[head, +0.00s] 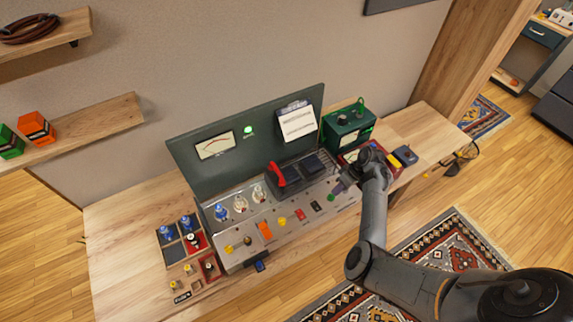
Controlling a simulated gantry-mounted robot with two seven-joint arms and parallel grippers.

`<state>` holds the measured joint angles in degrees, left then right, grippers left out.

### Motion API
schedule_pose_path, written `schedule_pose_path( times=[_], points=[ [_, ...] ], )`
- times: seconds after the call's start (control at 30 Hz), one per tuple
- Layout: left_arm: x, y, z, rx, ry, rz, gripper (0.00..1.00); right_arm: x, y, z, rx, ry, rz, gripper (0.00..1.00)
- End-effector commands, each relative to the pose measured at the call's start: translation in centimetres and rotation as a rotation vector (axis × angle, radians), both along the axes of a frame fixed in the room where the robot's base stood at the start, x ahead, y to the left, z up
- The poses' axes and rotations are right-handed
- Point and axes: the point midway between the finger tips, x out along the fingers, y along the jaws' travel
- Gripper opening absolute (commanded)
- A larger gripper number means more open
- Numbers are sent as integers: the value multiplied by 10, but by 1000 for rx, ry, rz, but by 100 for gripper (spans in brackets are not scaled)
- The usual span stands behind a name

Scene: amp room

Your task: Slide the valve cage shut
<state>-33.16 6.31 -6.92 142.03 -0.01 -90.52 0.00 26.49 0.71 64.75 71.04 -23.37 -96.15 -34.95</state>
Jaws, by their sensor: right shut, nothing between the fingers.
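The amplifier console (250,250) stands on the wooden bench, with a row of glass valves (240,204) uncovered at the left of its top. A dark cage-like part (313,168) with an upright red handle (277,174) sits to the right of the valves; I take it for the valve cage. My right gripper (341,188) is shut and empty over the console's right end, near a green knob (331,198). It is to the right of the red handle and apart from it. My left gripper is not in view.
A tray of small valves and parts (172,256) is at the console's left. A green meter box (347,128) stands behind my right gripper. A clipped paper (297,123) hangs on the back panel. The bench (125,235) is clear at far left.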

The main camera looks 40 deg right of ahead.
Motion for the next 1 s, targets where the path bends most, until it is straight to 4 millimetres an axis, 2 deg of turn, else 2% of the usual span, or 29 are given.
schedule_pose_path(
  times=[0.03,0.1,0.2,0.3,0.43,0.67,1.0],
  points=[
    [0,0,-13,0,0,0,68,28,6,5,45,-62,-22,0],
    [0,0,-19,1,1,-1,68,57,9,21,85,-127,-45,0],
    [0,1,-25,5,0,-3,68,89,9,48,108,-207,-64,0],
    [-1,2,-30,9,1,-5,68,112,11,71,113,-259,-64,0],
    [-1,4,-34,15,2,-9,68,126,11,84,114,-291,-61,0],
    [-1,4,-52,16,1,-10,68,135,17,75,113,-297,-61,0],
    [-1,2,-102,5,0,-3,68,154,33,41,111,-297,-60,0]
  ],
)
